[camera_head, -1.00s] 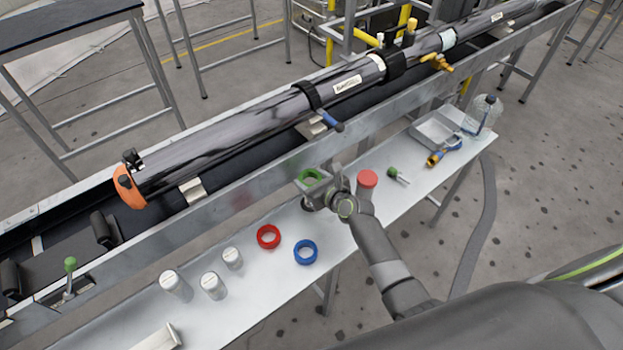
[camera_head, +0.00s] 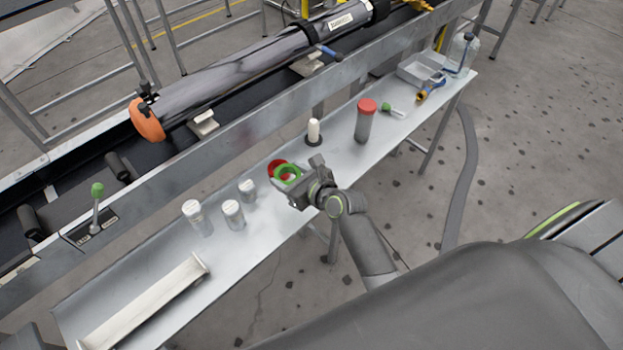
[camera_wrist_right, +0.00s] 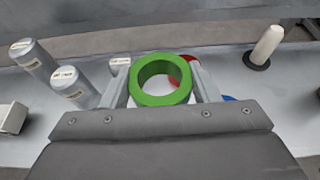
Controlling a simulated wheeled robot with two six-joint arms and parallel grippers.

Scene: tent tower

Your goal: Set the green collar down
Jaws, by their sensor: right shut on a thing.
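The green collar (camera_head: 287,174) is a thick ring. My right gripper (camera_head: 290,182) is shut on it, and the collar also shows between the two fingers in the right wrist view (camera_wrist_right: 160,80). It looks held above the bench; the exact gap cannot be told. The red collar (camera_head: 277,166) lies behind it and is partly covered by it. The blue collar (camera_wrist_right: 228,98) shows only as a sliver beside the right finger in the wrist view and is hidden in the head view. My left gripper is not in view.
A white peg on a dark base (camera_head: 314,132) and a red-capped container (camera_head: 365,121) stand to the right on the metal bench (camera_head: 150,255). Several white-lidded cylinders (camera_head: 233,214) stand to the left. A long pale channel (camera_head: 145,300) lies at the front left.

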